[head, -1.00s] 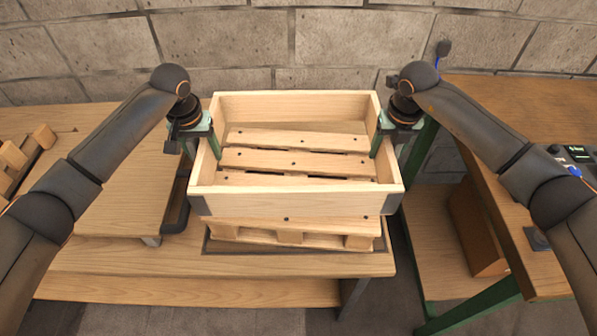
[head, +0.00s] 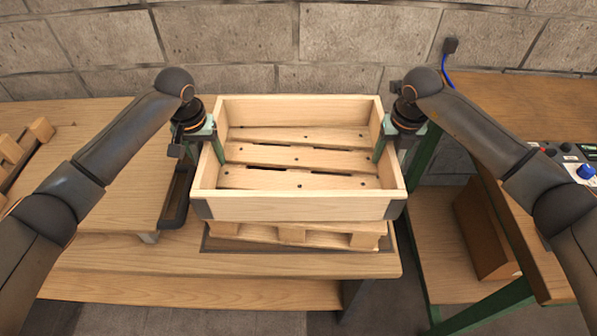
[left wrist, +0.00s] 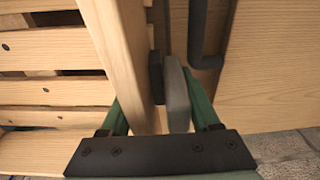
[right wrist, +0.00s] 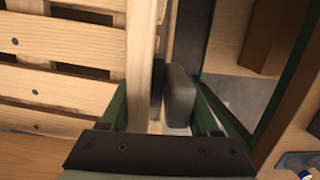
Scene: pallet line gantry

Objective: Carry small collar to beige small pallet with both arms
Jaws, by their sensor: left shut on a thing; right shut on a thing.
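The small collar (head: 290,207) is a bare wooden frame of four boards with dark corner pieces. The beige small pallet (head: 300,158) shows its slats through the open collar and its blocks below the collar's front board. The collar looks held above the pallet; the exact gap is hard to tell. My left gripper (head: 215,150) is shut on the collar's left board, which also shows in the left wrist view (left wrist: 122,50). My right gripper (head: 381,148) is shut on the right board, seen in the right wrist view (right wrist: 143,50).
The pallet rests on a wooden table (head: 130,265). Another pallet (head: 15,155) lies at the far left. A green-legged bench (head: 545,110) with a control box (head: 575,160) stands at the right. A stone wall (head: 230,45) closes the back.

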